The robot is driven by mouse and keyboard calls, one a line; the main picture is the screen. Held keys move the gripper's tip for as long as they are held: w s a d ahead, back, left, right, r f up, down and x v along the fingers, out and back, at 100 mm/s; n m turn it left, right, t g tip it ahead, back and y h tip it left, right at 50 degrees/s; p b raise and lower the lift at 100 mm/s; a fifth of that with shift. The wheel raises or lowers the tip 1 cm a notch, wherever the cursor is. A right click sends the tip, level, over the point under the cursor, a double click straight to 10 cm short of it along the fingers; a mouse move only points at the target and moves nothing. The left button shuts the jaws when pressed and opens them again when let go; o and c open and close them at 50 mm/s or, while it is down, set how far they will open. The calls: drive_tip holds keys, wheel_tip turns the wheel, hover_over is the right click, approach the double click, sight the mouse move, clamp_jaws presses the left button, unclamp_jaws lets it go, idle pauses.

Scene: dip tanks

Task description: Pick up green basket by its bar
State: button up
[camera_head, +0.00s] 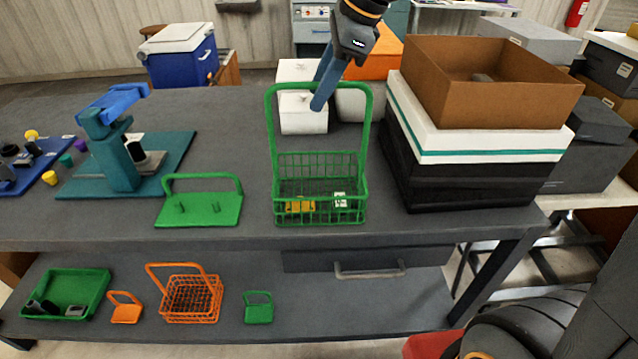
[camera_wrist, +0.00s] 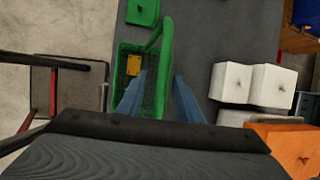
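The green basket (camera_head: 320,215) stands upright on the dark bench top. Its tall green bar (camera_head: 290,88) arches above it. A yellow piece (camera_head: 300,205) and a small white piece (camera_head: 340,200) are inside. My gripper (camera_head: 319,100) points down at the top of the bar, one blue finger crossing in front of it. In the wrist view, my gripper (camera_wrist: 159,82) is open, its two fingers apart with the bar (camera_wrist: 162,60) showing between them. The basket (camera_wrist: 125,62) lies below, partly hidden by the left finger. Contact with the bar cannot be told.
White boxes (camera_head: 303,112) and an orange box (camera_head: 377,66) are behind the basket. A stack with a brown open box (camera_head: 490,95) stands to the right. A green handled plate (camera_head: 198,210) lies to the left. An orange basket (camera_head: 190,299) sits on the lower shelf.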

clamp_jaws()
idle(1.4)
